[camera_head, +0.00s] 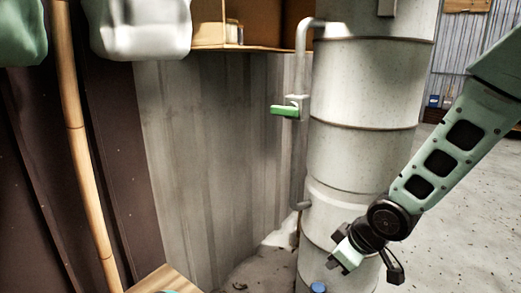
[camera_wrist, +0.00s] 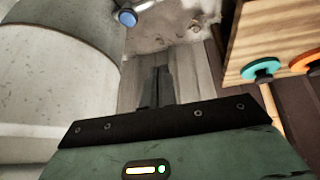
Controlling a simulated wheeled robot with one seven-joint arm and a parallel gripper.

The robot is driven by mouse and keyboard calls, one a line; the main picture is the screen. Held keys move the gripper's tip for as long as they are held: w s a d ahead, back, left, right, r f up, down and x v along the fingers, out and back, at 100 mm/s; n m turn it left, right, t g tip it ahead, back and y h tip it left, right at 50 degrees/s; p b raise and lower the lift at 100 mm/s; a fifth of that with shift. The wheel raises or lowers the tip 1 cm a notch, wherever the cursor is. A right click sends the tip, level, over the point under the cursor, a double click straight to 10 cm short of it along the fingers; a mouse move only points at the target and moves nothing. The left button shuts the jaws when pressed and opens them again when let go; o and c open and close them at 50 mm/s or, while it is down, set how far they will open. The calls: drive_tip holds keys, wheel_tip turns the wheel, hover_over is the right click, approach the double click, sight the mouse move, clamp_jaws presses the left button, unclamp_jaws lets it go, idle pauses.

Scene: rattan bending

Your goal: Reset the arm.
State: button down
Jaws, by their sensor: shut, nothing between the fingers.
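My gripper (camera_head: 337,261) is low in front of the large pale cylinder, at the end of my arm that comes in from the right in the head view. In the wrist view my gripper (camera_wrist: 158,71) shows its two dark fingers side by side and closed together, with nothing between them. The fingers point toward the corrugated wall and are apart from the things around them.
The tall banded cylinder (camera_head: 360,90) carries a side pipe with a green-handled valve (camera_head: 285,111). A blue knob (camera_wrist: 128,18) sits low on it. A wooden panel (camera_wrist: 255,45) has teal and orange knobs. A rattan pole (camera_head: 75,120) stands left. Floor at right (camera_head: 460,230) is open.

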drive_tip(key=s+a+r+m+g+h+p, duration=0.15)
drive_tip(key=s+r, duration=0.45)
drive_tip(key=s, duration=0.6)
drive_tip(key=s+a+r+g+h, duration=0.1)
drive_tip(key=s+r+g, duration=0.35)
drive_tip(key=s, duration=0.75)
wheel_tip(320, 180, up, 39)
drive_tip(key=t+p, duration=0.1)
drive_tip(key=p, duration=3.7)
drive_tip(key=shift+t, duration=0.3)
